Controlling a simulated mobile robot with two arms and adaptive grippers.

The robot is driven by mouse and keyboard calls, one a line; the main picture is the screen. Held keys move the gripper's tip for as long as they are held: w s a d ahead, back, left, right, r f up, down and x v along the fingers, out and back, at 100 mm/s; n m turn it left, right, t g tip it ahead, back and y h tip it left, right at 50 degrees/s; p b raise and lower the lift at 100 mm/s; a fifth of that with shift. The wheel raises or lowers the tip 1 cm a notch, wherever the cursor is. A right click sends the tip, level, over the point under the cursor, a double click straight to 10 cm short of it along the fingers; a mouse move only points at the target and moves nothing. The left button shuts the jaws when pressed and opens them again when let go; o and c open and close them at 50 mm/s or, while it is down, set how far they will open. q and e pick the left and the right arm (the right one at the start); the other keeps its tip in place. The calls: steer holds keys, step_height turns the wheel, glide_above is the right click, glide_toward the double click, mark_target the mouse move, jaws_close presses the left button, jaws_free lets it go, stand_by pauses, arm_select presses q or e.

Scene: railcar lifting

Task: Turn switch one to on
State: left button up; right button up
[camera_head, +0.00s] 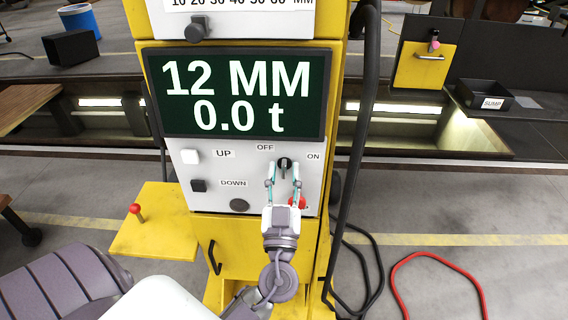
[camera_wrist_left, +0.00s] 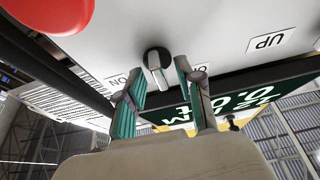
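The switch is a black rotary knob (camera_head: 284,163) on the light front panel (camera_head: 255,184), between an OFF label (camera_head: 265,147) and an ON label (camera_head: 313,156). It also shows in the left wrist view (camera_wrist_left: 157,62), where the picture is upside down. Its grip bar stands roughly upright, between the two labels. My left gripper (camera_head: 284,174) is open, with one finger on each side of the knob. In the left wrist view its fingers (camera_wrist_left: 160,78) straddle the knob with gaps; contact is not visible. My right gripper is not in view.
A red button (camera_head: 297,202) sits just below the knob and shows large in the left wrist view (camera_wrist_left: 48,12). UP (camera_head: 190,156) and DOWN (camera_head: 198,185) buttons are at left. The display (camera_head: 238,94) reads 12 MM, 0.0 t. A black cable (camera_head: 362,110) hangs at right.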

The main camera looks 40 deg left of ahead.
arm_select(q)
steer(key=shift+w+a, duration=0.1)
steer(key=shift+c, duration=0.3)
jaws_close()
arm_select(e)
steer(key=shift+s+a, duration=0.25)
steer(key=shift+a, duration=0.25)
